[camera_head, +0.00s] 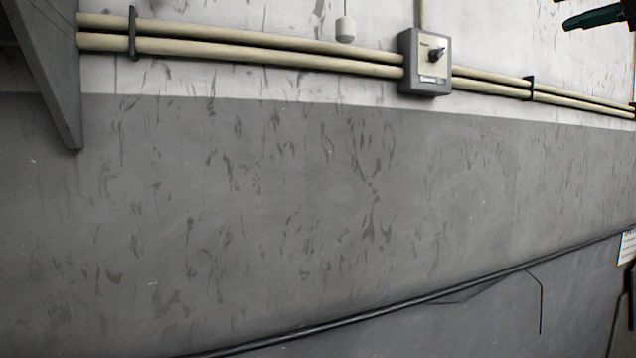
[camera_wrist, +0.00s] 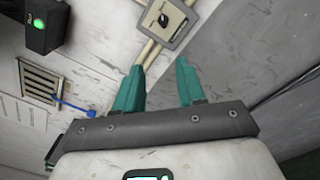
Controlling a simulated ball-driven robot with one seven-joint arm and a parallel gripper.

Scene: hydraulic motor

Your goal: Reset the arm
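My gripper (camera_wrist: 160,66) shows in the wrist view with its two teal fingers spread apart and nothing between them. It points toward the wall, with a grey switch box beyond the fingertips. In the head view, part of my gripper (camera_head: 596,18) shows at the top right corner as a dark teal finger; the rest of it and the arm are cut off by the frame edge.
A grey switch box (camera_head: 425,62) with a dark knob sits on the wall among beige pipes (camera_head: 240,42); the box also shows in the wrist view (camera_wrist: 169,20). A vent grille (camera_wrist: 42,82) and a black box with a green light (camera_wrist: 44,25) are at left.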

